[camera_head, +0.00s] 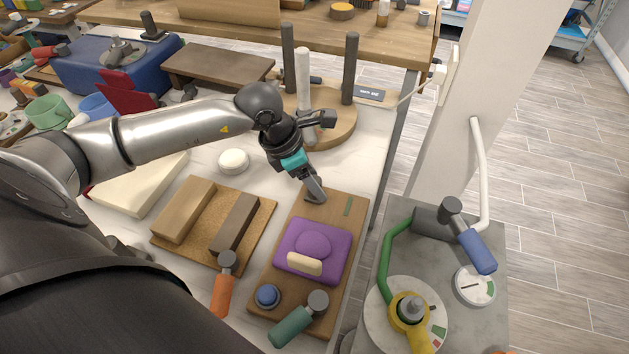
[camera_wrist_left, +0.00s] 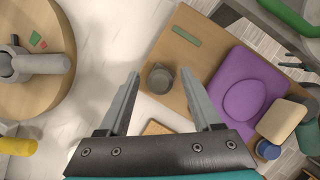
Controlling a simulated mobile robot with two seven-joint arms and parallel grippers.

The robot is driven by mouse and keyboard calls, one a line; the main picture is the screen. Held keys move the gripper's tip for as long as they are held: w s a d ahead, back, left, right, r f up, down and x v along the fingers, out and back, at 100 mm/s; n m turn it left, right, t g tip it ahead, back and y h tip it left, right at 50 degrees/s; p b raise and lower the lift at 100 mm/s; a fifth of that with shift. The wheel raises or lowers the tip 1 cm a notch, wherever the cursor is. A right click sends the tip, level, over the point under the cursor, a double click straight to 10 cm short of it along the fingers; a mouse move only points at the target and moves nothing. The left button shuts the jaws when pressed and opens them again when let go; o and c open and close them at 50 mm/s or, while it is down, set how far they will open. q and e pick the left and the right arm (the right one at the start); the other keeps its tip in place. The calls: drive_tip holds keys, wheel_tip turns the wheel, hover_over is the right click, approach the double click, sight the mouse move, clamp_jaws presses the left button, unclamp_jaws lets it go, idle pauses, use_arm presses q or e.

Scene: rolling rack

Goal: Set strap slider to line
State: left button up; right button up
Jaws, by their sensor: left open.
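A wooden board (camera_head: 338,240) lies on the white bench and carries a purple pad (camera_head: 325,238) with a cream block on it. A short green line (camera_head: 348,205) marks the board's far end; it also shows in the left wrist view (camera_wrist_left: 186,36). A small round grey knob (camera_wrist_left: 161,78) stands on the board near that line. I cannot tell whether it is the strap slider. My left gripper (camera_head: 313,191) is above the board's far end, pointing down. In the left wrist view its two fingers are apart, with the knob visible between them. My right gripper is out of view.
A blue knob (camera_head: 267,295) and a green-handled lever (camera_head: 293,325) are at the board's near end. A cork board with two blocks (camera_head: 184,209) lies to the left. A round wooden base with posts (camera_head: 327,125) stands behind. A grey dial stand (camera_head: 440,260) is to the right.

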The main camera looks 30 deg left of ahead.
use_arm(q)
drive_tip(key=shift+w+d+f, duration=0.1)
drive_tip(key=shift+f, duration=0.15)
drive_tip(key=shift+c, duration=0.4)
clamp_jaws()
idle(0.9)
